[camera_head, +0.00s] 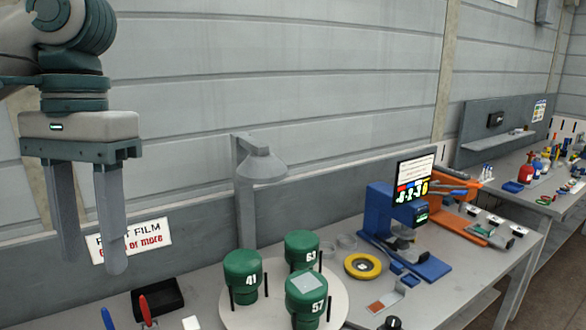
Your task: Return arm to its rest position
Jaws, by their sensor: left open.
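My left gripper (92,262) hangs from my left arm (76,70) at the upper left of the head view. Its two grey fingers point down, spread apart, with nothing between them. It is above the left end of the workbench (440,302), in front of the back panel and a sign (150,238). My right gripper does not show.
Three green numbered cylinders (243,270) stand on a round white disc (262,312) under a grey lamp (258,165). A black tray (160,298) and red- and blue-handled tools are at left. A blue device (385,215) and a yellow ring (362,266) stand right. A second bench (500,180) is beyond.

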